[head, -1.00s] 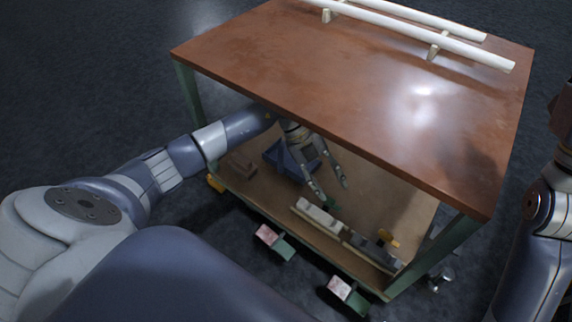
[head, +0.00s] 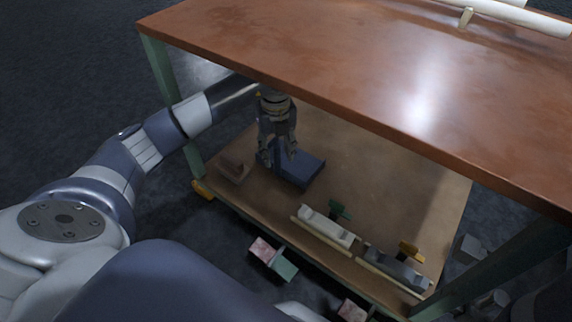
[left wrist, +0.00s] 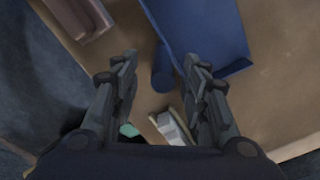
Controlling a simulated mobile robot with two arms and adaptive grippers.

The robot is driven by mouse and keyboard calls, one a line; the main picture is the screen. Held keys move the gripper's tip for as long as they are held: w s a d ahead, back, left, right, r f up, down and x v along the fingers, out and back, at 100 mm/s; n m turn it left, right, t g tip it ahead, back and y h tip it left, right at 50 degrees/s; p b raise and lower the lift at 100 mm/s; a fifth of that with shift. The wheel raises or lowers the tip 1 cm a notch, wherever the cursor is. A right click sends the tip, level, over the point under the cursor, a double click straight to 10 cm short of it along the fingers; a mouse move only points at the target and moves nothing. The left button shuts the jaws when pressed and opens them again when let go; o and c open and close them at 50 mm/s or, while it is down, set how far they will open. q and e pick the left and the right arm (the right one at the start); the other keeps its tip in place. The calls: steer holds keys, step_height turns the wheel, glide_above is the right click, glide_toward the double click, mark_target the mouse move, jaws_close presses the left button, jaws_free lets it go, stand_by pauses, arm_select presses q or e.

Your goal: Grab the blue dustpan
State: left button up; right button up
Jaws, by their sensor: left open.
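The blue dustpan (head: 300,168) lies on the lower shelf of the table, toward its left side. In the left wrist view its wide pan (left wrist: 205,30) is at the top and its short round handle (left wrist: 163,70) points down toward the space between my fingers. My left gripper (head: 279,160) is open and points down at the dustpan's left part, hiding some of it. In the left wrist view my left gripper (left wrist: 160,70) has its fingers apart, with the handle between or just beyond the tips; I cannot tell if they touch. My right gripper is not in view.
The brown tabletop (head: 330,60) overhangs the lower shelf (head: 400,165). A brown block (head: 234,168) lies left of the dustpan. A white-topped brush (head: 326,228) and a dark one (head: 396,268) lie along the front edge. Green (head: 340,209) and yellow (head: 411,251) pieces are beside them.

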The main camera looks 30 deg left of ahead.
mark_target(277, 161)
arm_select(q)
steer(key=f+b, duration=0.4)
steer(key=f, duration=0.1)
steer(key=shift+w+a, duration=0.15)
steer(key=shift+w, duration=0.15)
steer(key=shift+r, duration=0.1)
jaws_close()
